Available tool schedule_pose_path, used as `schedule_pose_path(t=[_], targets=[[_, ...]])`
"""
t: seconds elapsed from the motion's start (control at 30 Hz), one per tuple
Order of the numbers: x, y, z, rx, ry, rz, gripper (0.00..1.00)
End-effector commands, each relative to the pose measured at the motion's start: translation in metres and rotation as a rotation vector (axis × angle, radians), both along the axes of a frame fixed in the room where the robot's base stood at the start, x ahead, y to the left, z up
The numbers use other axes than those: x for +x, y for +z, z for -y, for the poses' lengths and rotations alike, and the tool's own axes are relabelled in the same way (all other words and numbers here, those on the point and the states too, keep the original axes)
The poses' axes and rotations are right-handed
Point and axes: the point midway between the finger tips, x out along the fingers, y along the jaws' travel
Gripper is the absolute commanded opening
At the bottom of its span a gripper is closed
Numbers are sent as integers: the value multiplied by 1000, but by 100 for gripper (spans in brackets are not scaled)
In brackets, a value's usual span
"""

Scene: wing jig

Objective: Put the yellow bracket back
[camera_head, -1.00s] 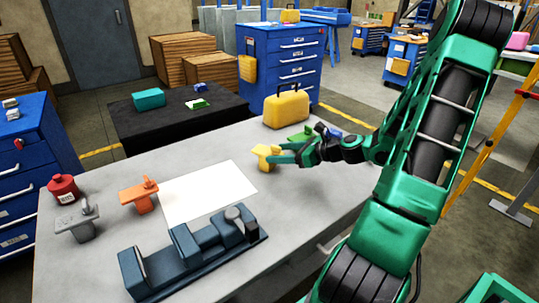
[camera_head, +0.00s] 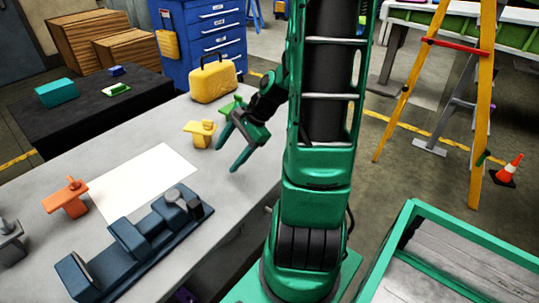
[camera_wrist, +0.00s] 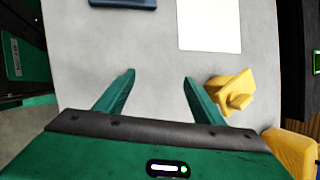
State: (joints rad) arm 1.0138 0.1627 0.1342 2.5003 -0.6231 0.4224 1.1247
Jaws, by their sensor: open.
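The yellow bracket (camera_head: 201,132) stands on the grey table, in front of the yellow case. In the wrist view the bracket (camera_wrist: 232,92) lies to the right of the right finger, outside the jaws. My gripper (camera_head: 225,158) is open and empty, to the right of the bracket in the head view and apart from it. The wrist view shows only bare tabletop between the fingers of my gripper (camera_wrist: 158,82).
A dark blue jig (camera_head: 130,243), a white sheet (camera_head: 145,182), an orange bracket (camera_head: 67,198) and a grey bracket (camera_head: 10,240) are on the table (camera_head: 160,130). A yellow case (camera_head: 213,82) and a green piece (camera_head: 231,105) stand close behind the yellow bracket.

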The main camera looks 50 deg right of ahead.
Motion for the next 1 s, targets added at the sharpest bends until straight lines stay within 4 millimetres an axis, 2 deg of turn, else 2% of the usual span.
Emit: schedule_pose_path(t=[0.1, 0.3, 0.6, 0.8, 1.0], targets=[[-27, 11, -7, -178, 218, -44, 62], [-77, 38, -10, -397, 549, -110, 62], [-151, 85, -17, -562, 960, -153, 62], [-182, 100, -21, -578, 1110, -145, 62], [-190, 103, -19, -577, 1144, -143, 62]])
